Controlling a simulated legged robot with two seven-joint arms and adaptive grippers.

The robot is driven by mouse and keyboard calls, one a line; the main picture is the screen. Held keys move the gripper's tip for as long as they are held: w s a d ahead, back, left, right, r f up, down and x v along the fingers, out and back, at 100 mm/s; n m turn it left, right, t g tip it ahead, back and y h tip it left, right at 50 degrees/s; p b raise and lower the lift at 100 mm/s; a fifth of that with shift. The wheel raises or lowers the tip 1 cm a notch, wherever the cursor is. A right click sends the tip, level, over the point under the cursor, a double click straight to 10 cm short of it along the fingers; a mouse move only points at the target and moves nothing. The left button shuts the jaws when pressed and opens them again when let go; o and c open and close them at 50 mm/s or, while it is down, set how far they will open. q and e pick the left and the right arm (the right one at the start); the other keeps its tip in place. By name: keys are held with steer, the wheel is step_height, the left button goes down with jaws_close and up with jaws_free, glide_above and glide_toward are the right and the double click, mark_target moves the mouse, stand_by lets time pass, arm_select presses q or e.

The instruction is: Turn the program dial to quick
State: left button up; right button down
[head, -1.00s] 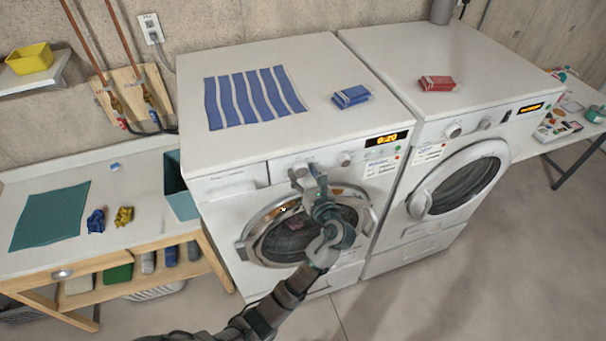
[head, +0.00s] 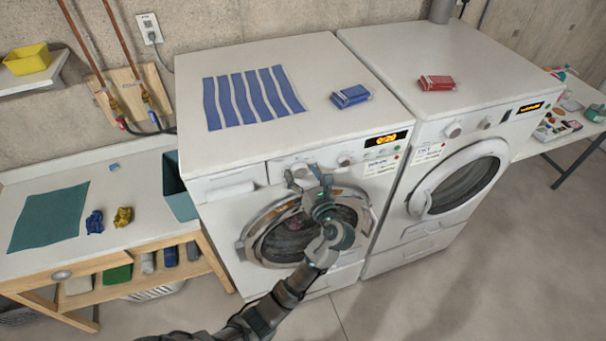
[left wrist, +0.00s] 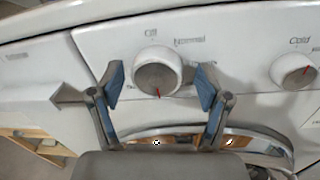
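The program dial (left wrist: 157,72) is a round white knob with a grey face on the left washing machine's panel. In the head view my left gripper (head: 308,178) is at the washer's control panel, partly covering the dial. My right gripper is not in view.
A second knob (left wrist: 294,71), marked "Cold", sits to the right. The washer's round door (head: 275,232) is below my gripper. A dryer (head: 462,185) stands to the right, and a bench (head: 125,205) to the left. A blue box (head: 351,96) and striped cloth lie on the washer.

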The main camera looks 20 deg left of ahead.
arm_select(q)
steer(key=shift+w, duration=0.1)
steer(key=v, duration=1.2)
steer(key=shift+f, duration=0.1)
